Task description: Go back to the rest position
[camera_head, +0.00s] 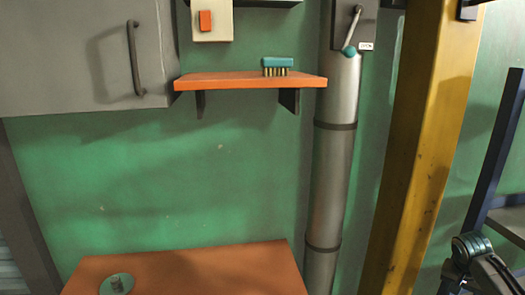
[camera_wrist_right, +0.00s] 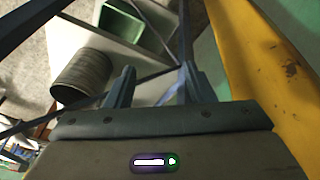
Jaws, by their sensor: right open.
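My right gripper shows in the right wrist view (camera_wrist_right: 155,88), its two fingers apart with nothing between them. In the head view only a grey part of my right arm shows at the lower right corner, and its fingers are not seen there. My left gripper is in neither view.
An orange shelf (camera_head: 250,80) holds a teal brush (camera_head: 277,66). Below is an orange table (camera_head: 200,272) with a round green piece (camera_head: 116,285). A grey pipe (camera_head: 335,150) and a yellow post (camera_head: 425,130) stand right of them. A ribbed drum (camera_wrist_right: 80,78) shows in the wrist view.

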